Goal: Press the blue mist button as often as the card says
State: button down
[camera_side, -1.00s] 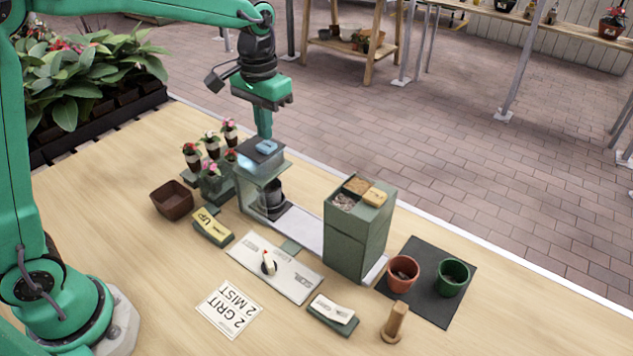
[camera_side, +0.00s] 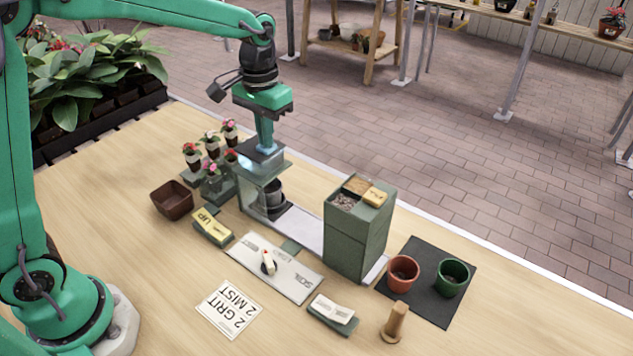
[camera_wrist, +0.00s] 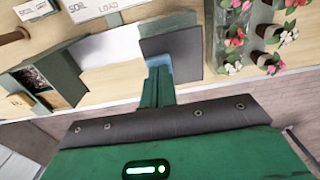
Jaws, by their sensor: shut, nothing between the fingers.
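The card (camera_side: 229,309) lies on the table and reads "2 GRIT" and "2 MIST". The mist stand (camera_side: 262,168) is a grey-green frame with a dark plate on top, where the blue mist button sits. My gripper (camera_side: 264,147) is shut and points straight down with its tips at the blue button, mostly hiding it. They look in contact, but how far the button is pressed cannot be told. In the wrist view the closed fingers (camera_wrist: 158,85) reach over the dark top plate (camera_wrist: 178,50). A dark pot (camera_side: 271,193) stands under the mist stand.
A green hopper box (camera_side: 357,230) with grit and a tan button on top stands to the right. A dial panel (camera_side: 275,267) lies in front. Potted flowers (camera_side: 210,165) crowd the stand's left. Two pots (camera_side: 403,273) sit on a black mat (camera_side: 430,305).

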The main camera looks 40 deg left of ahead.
jog(key=shift+f, duration=0.25)
jog(key=shift+r, duration=1.15)
dwell(1.0)
notch_tip(320, 180, up, 6)
dwell(0.8)
